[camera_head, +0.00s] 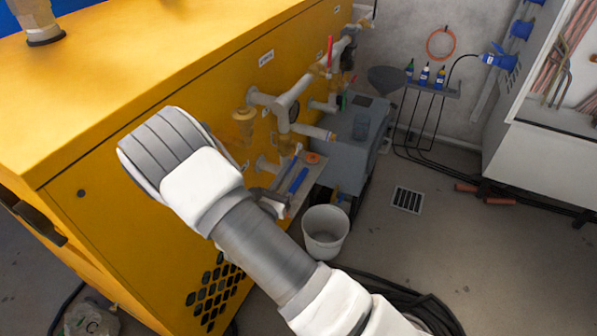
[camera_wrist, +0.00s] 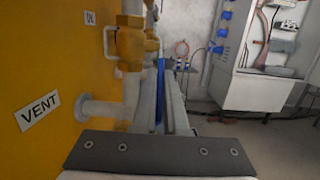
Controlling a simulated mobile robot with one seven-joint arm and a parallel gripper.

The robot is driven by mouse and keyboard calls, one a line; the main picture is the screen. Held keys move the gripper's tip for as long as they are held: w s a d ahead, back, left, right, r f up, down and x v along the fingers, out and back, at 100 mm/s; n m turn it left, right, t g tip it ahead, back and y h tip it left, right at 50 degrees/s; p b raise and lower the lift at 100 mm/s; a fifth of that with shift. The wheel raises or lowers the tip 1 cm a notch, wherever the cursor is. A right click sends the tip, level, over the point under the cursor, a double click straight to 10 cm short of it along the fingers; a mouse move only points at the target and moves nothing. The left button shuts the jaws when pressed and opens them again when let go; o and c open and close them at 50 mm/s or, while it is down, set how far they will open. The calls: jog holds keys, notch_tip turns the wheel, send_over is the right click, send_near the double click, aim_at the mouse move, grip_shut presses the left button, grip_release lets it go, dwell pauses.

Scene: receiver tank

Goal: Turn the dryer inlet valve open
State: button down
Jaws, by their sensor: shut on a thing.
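My gripper (camera_wrist: 160,95) points away from the wrist camera, with its two grey fingers close on either side of a blue lever (camera_wrist: 160,78). The lever is beside a brass valve body (camera_wrist: 130,45) on a pale vertical pipe; I cannot tell for sure that this is the dryer inlet valve. In the head view my gripper (camera_head: 287,190) is low beside the yellow cabinet (camera_head: 150,80), partly hidden by my arm, and a blue lever (camera_head: 299,180) shows at it. A label near the valve is too small to read surely.
A pipe stub (camera_wrist: 98,110) sticks out by a VENT label (camera_wrist: 38,110), left of my gripper. A red lever (camera_head: 330,50) is higher on the piping. A white bucket (camera_head: 326,232) and a grey unit (camera_head: 352,140) stand nearby. Open floor lies to the right.

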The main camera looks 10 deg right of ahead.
jog(key=shift+w+d+f+t+h+b, duration=0.15)
jog(key=shift+f+t+h+b, duration=0.15)
jog(key=shift+f, duration=0.05)
jog(key=shift+r, duration=0.1)
jog(key=c, duration=1)
grip_release()
jog(key=shift+o, duration=0.2)
jog(key=p+v, duration=0.2)
jog(key=v, duration=1.5)
jog(key=shift+f+p, duration=0.4)
